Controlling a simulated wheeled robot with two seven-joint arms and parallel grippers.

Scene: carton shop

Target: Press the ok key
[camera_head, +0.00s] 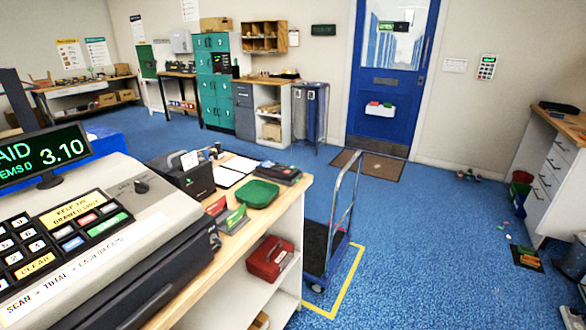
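A wall keypad (487,67) with a green top and small keys is mounted on the wall to the right of the blue door. Its key labels are too small to read. A large cash register (110,235) fills the near left, with white number keys, a yellow clear key (36,264) and several coloured keys, including a green one (108,224). I cannot read an ok label on any key. Neither of my grippers is in view.
The counter (238,231) carries a card printer-like black box (187,173), a green tray (258,194) and a dark device (278,172). A flat trolley (325,247) stands beside it. Small items lie on the floor below the keypad. Blue floor (440,240) is open at centre right.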

